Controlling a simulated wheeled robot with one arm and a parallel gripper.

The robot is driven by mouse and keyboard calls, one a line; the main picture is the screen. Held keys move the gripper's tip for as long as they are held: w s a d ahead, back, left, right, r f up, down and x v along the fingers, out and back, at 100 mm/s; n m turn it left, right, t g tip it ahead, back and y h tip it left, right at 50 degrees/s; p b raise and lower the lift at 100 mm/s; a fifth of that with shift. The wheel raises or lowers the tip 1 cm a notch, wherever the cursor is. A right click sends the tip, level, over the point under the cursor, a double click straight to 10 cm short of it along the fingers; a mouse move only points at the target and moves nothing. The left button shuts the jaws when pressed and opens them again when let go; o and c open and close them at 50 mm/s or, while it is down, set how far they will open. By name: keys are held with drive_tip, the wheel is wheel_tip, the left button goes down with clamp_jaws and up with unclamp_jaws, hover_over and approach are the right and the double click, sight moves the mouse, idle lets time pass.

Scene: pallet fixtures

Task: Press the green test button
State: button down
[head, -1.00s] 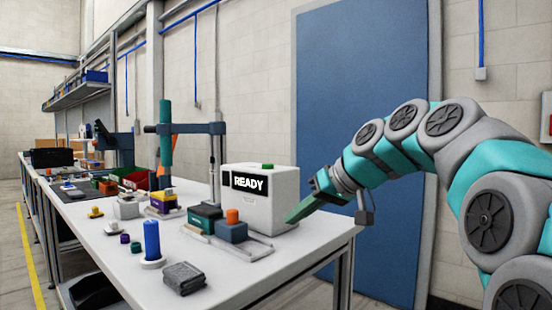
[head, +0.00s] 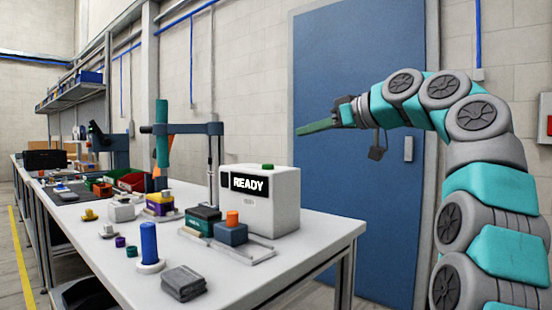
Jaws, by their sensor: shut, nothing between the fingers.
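The green test button (head: 268,166) sits on top of a white box-shaped tester (head: 284,200) near the right end of the workbench. The tester's dark display (head: 246,182) reads "READY". My gripper (head: 301,131) is shut and empty, with its green fingers pointing left. In the picture it is above and to the right of the button, apart from it. Its exact distance in depth from the tester cannot be told.
In front of the tester, a fixture (head: 262,252) holds a blue block with an orange cylinder (head: 232,217) and a dark green block (head: 203,220). A blue cylinder (head: 149,242) and grey cloth (head: 183,283) are at the front. A post with a crossbar (head: 214,150) stands left of the tester.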

idle(0.3)
drive_tip(key=p, duration=0.1)
hover_over(275, 171)
drive_tip(key=f, duration=0.2)
drive_tip(key=shift+w+f, duration=0.3)
drive_tip(key=shift+w, duration=0.05)
drive_tip(key=shift+s+d+f, duration=0.1)
drive_tip(key=shift+f, duration=0.45)
drive_tip(key=shift+f+b, duration=0.55)
drive_tip(key=shift+f, duration=0.7)
drive_tip(key=shift+f, duration=0.2)
